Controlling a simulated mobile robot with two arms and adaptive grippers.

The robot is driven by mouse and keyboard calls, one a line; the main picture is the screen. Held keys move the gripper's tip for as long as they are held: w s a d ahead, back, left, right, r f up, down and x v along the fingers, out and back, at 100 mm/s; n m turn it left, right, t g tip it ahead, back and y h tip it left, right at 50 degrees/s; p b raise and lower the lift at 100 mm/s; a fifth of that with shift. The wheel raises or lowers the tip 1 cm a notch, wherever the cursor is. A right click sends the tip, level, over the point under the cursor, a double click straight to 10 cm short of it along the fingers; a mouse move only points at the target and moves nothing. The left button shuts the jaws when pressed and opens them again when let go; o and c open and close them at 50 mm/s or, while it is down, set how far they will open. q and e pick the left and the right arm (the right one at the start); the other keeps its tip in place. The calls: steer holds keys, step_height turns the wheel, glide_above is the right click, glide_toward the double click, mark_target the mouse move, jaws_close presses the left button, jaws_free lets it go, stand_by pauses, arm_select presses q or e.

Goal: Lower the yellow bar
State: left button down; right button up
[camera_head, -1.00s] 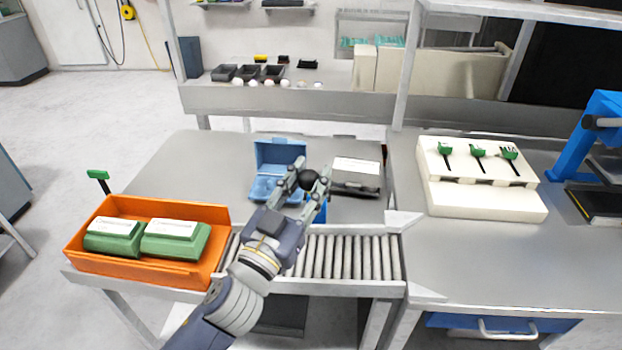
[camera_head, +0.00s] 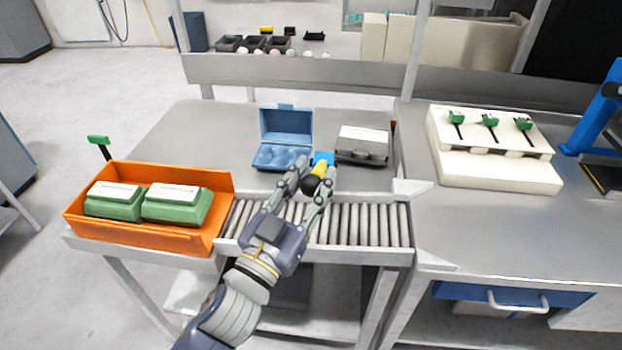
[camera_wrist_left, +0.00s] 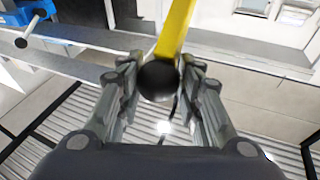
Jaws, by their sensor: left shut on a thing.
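The yellow bar (camera_wrist_left: 176,28) runs up from a black ball knob (camera_wrist_left: 158,80) in the left wrist view. In the head view only a short piece of the yellow bar (camera_head: 320,170) shows behind the knob (camera_head: 312,184), beside a blue part (camera_head: 324,157). My left gripper (camera_head: 315,181) is shut on the black knob, with one finger on each side of it; it also shows in the left wrist view (camera_wrist_left: 160,84). The knob is in front of the blue part, over the roller conveyor (camera_head: 365,222). My right gripper is not in view.
An open blue egg carton (camera_head: 286,124) and a grey carton (camera_head: 362,155) stand on the table behind the gripper. An orange crate (camera_head: 165,240) with two green cartons is at the left. A white block with green-handled levers (camera_head: 498,170) stands at the right.

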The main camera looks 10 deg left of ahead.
arm_select(q)
steer(key=shift+f, duration=0.35)
steer(key=c, duration=1.2)
jaws_free()
steer(key=shift+w, duration=0.2)
steer(key=shift+s+r, duration=0.1)
steer(key=shift+r, duration=0.1)
steer(key=shift+s, duration=0.15)
steer(key=v, duration=1.1)
steer(key=shift+s+a+f, duration=0.15)
steer(key=shift+s, duration=0.1)
